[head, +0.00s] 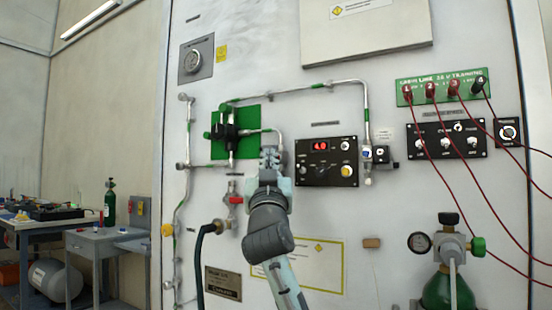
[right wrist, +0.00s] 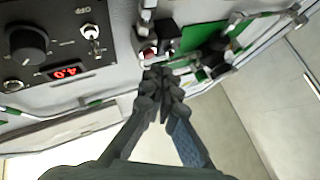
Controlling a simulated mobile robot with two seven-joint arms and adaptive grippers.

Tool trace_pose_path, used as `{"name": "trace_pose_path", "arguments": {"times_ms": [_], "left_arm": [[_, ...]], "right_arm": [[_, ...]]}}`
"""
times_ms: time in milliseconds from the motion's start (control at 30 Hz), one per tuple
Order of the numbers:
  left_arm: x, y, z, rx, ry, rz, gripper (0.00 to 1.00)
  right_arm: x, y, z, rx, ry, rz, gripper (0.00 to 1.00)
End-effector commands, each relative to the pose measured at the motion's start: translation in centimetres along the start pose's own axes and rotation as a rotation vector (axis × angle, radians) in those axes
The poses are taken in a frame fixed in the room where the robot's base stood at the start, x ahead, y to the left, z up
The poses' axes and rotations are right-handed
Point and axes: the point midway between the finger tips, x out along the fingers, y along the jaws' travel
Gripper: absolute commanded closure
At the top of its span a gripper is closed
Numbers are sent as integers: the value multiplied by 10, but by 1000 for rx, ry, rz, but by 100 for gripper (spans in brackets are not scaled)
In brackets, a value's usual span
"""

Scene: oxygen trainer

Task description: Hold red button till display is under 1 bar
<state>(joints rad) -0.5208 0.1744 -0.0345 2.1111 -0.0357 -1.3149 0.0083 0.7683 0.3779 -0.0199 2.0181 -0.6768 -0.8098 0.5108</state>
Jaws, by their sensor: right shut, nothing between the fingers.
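The control box (head: 326,175) is a black panel on the white wall with a red lit display (head: 320,147) that appears to read 4.0. The display also reads 4.0 in the right wrist view (right wrist: 66,72). My right gripper (head: 269,152) is shut and empty, raised just left of the control box, in front of the pipework by the green plate. In the right wrist view its fingertips (right wrist: 158,70) are close to a small red part (right wrist: 148,52), likely the red button. I cannot tell whether they touch. In the head view the gripper hides that spot. My left gripper is not in view.
Pipes and a black valve block on a green plate (head: 249,117) are left of the control box. A red-handled valve (head: 235,198) with a dark hose is below. Red cables hang from a green strip (head: 442,87) at right, above a gas cylinder (head: 448,290).

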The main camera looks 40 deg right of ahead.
Motion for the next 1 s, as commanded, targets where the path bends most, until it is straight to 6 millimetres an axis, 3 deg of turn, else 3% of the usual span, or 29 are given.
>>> {"name": "trace_pose_path", "arguments": {"times_ms": [1000], "left_arm": [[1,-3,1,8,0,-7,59]], "right_arm": [[8,6,6,0,0,0,100]]}}
